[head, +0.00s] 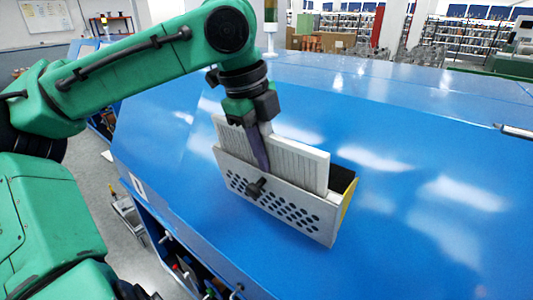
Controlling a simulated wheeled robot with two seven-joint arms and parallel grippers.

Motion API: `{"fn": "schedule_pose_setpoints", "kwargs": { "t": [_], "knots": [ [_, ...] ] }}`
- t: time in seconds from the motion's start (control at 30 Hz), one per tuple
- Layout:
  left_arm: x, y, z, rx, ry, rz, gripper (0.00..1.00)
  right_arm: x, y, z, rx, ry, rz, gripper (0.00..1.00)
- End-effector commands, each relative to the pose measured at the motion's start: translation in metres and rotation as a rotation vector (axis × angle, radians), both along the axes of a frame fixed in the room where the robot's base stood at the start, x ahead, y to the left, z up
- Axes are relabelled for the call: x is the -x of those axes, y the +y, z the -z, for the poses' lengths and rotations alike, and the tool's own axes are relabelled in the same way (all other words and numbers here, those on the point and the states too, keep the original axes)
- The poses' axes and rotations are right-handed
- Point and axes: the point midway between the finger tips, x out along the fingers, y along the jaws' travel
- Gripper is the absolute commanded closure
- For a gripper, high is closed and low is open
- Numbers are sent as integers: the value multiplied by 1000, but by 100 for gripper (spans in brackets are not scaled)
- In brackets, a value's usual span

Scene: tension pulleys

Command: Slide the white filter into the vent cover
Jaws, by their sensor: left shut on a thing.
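The white filter (301,160) is a ribbed, pale panel. It stands upright, partly inside the vent cover, with its upper part showing above the cover's rim. The vent cover (265,199) is a grey-white, open-topped box with rows of dark holes and a dark knob on its front. It sits on the blue surface. My left gripper (260,153) comes down from above and is shut on the filter, near the middle of its length. The filter's lower part is hidden inside the cover. My right gripper is not in view.
The blue machine top (430,160) is broad, glossy and clear around the cover. A yellow end face (349,198) shows at the cover's right side. A metal handle-like piece (515,131) is at the right edge. Shelves and boxes stand far behind.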

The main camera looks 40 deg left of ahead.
Motion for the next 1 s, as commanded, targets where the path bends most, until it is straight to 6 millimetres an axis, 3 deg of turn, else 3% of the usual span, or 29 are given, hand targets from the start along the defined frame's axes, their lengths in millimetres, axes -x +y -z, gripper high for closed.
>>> {"fn": "schedule_pose_setpoints", "kwargs": {
  "t": [0.27,0.3,0.4,0.77,0.87,1.0],
  "knots": [
    [0,0,-1,0,-1,0,100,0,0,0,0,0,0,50],
    [0,0,-1,0,-1,0,77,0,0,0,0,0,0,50],
    [0,0,-1,0,-1,0,46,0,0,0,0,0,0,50],
    [0,1,-4,0,-2,-1,46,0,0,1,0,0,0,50],
    [2,2,-16,-2,-4,-2,46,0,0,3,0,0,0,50],
    [9,6,-48,-2,-6,-3,46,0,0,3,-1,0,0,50]
  ]
}}
